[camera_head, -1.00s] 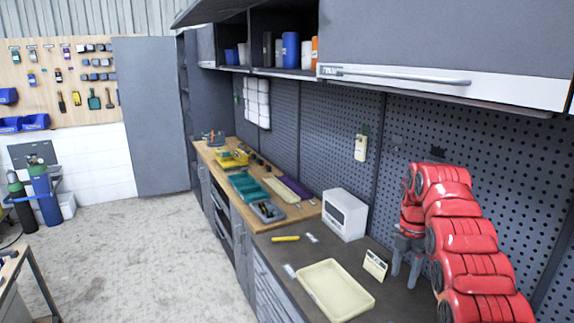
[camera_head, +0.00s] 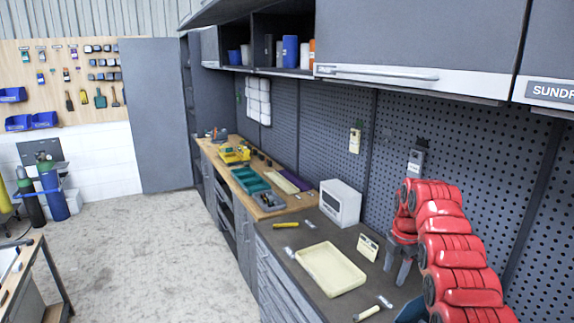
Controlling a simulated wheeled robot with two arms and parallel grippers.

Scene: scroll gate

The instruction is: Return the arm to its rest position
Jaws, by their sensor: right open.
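My right arm (camera_head: 455,250), red with dark joints, rises from the lower right corner and bends over at the top. My right gripper (camera_head: 397,271) hangs below its wrist, with two grey fingers pointing down. The fingers are apart and nothing shows between them. They appear over the dark worktop (camera_head: 352,293), just right of a small cream sign (camera_head: 367,246). I cannot tell how high the tips are above the worktop. My left arm and gripper are out of view.
A cream tray (camera_head: 331,269) and a white box (camera_head: 340,202) stand left of the gripper. A pale cylinder (camera_head: 366,313) lies near the front. A perforated wall panel (camera_head: 400,130) rises behind the arm, with cabinets (camera_head: 420,35) above. The floor (camera_head: 160,250) at left is open.

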